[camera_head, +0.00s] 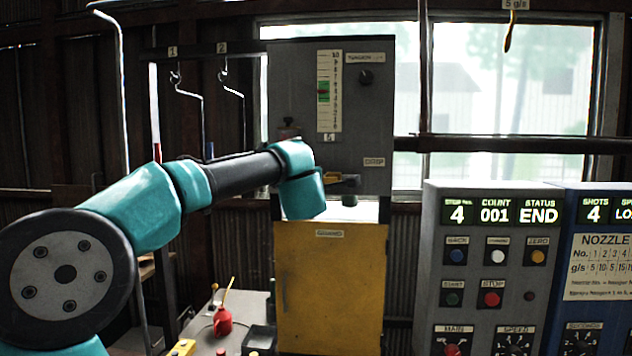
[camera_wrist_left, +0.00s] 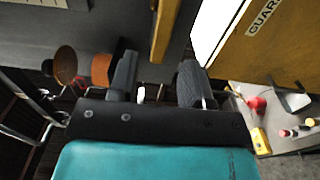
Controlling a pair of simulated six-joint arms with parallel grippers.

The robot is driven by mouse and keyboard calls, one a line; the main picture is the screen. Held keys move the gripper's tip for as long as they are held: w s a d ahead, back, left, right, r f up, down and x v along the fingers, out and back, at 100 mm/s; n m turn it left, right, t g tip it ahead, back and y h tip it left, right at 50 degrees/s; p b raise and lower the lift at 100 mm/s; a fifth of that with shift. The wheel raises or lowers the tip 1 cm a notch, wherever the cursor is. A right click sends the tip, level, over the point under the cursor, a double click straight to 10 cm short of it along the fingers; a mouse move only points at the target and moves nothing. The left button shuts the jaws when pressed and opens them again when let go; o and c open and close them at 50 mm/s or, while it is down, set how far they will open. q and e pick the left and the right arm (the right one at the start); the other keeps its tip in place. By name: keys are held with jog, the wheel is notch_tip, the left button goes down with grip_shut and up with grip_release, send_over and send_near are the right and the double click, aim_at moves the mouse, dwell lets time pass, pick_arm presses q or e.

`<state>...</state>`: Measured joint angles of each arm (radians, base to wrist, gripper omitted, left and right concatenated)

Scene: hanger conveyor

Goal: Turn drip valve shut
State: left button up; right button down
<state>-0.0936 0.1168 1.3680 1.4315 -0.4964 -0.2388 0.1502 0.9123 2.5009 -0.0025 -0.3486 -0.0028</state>
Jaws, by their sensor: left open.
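The grey cabinet (camera_head: 285,85) carries a small label reading DRIP (camera_head: 374,162). My left gripper (camera_head: 342,182) is in front of the cabinet just below and left of that label, and its wrist hides part of this area. In the left wrist view the gripper (camera_wrist_left: 158,85) is open, with its two dark fingers apart. A yellow-brown bar (camera_wrist_left: 164,30) shows beyond the gap between the fingers. It may be the valve's handle, but I cannot tell, nor whether a finger touches it. A short grey-green cylinder (camera_head: 349,200) is under the cabinet. My right gripper is not in view.
A yellow guard panel (camera_head: 330,290) stands below the cabinet. A red oil can (camera_head: 222,320) sits on the bench at lower left. Hooks (camera_head: 188,90) hang at left. A control box (camera_head: 490,270) reading END is at right.

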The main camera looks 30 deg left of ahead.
pick_arm(q)
jog(key=shift+x, duration=2.55)
jog(key=shift+c, duration=0.2)
grip_shut()
